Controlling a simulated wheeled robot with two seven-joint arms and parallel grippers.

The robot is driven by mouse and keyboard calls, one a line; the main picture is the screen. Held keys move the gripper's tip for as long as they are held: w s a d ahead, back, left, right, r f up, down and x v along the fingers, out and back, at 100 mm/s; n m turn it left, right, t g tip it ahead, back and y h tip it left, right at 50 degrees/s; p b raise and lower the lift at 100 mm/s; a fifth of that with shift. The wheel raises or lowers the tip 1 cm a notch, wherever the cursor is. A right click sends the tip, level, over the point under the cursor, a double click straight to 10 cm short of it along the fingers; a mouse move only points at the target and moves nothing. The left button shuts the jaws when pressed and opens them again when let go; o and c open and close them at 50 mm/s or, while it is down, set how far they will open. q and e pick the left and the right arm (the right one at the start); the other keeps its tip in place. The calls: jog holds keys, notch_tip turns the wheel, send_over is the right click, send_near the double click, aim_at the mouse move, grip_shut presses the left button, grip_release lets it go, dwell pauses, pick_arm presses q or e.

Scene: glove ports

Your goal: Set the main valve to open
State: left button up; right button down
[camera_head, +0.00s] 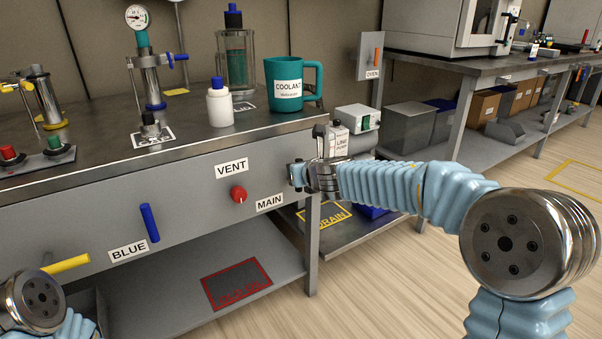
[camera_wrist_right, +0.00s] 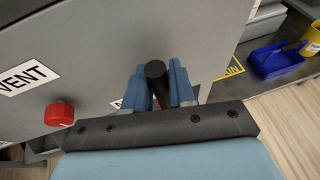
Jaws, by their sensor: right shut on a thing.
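My right gripper (camera_head: 298,174) is at the right end of the bench's grey front panel, just above the MAIN label (camera_head: 270,203). In the right wrist view its two blue fingers (camera_wrist_right: 158,86) are shut on a black handle (camera_wrist_right: 156,72), which stands out from the panel between them. The rest of this handle and its base are hidden by the fingers and wrist, so I cannot tell the valve's setting. The MAIN label is mostly covered in the wrist view. My left gripper is not in view; only part of my left arm shows at the lower left.
A red VENT knob (camera_head: 239,194) sits left of my right gripper; it also shows in the wrist view (camera_wrist_right: 59,114). A blue BLUE lever (camera_head: 150,222) and a yellow handle (camera_head: 66,264) are farther left. A teal COOLANT mug (camera_head: 284,98) and white bottle (camera_head: 219,106) stand on the bench.

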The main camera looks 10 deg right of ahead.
dwell(0.3)
jog(key=c, duration=1)
grip_release()
jog(key=shift+c, duration=0.2)
jog(key=shift+s, duration=0.1)
jog(key=p+v, duration=0.2)
jog(key=v, duration=1.1)
jog(key=shift+s+p, duration=0.35)
jog(key=shift+p, duration=0.05)
